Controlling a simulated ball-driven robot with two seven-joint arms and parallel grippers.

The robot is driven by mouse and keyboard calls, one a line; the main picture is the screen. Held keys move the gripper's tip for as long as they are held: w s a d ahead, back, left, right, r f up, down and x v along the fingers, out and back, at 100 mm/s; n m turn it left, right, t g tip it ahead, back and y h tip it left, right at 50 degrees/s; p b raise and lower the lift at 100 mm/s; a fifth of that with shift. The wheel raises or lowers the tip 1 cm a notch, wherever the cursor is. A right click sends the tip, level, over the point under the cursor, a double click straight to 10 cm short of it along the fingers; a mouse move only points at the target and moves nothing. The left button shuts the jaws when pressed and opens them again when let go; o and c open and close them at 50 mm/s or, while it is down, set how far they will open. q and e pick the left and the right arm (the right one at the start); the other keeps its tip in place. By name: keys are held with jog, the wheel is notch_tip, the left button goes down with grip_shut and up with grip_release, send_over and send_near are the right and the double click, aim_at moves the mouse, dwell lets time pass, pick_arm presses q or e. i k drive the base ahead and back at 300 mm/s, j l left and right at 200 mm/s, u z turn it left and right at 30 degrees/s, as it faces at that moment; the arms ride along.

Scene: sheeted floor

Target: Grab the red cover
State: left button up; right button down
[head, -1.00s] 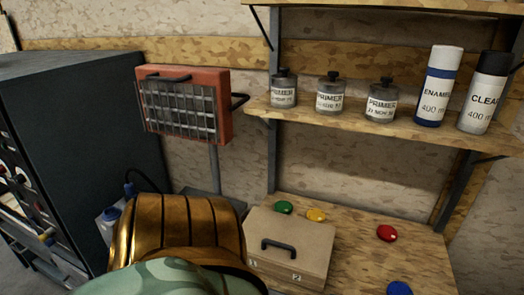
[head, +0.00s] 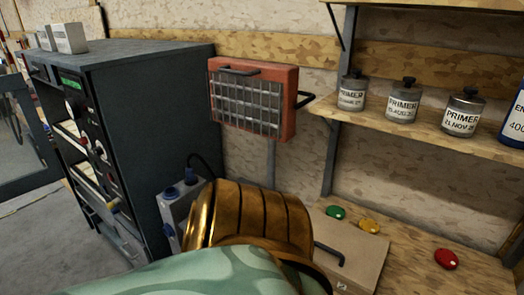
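A round red cover (head: 446,258), like a small domed lid, lies on the wooden bench top (head: 414,250) at the lower right. A green lid (head: 335,212) and a yellow lid (head: 369,226) of the same kind lie further left on the bench, behind a beige box. Nothing touches the red cover. One of my arms, gold and pale green, fills the lower middle and hides part of the box and bench. Neither of my grippers is in view.
The beige box (head: 352,262) with a black handle stands on the bench. Several primer cans (head: 403,101) stand on the shelf above. A dark cabinet (head: 160,115) is at the left. The bench around the red cover is clear.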

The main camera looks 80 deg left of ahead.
aim_at(444, 257)
jog(key=j+u, duration=0.1)
jog(key=u, duration=0.65)
jog(key=i+j+u, duration=0.1)
jog(key=u, duration=0.3)
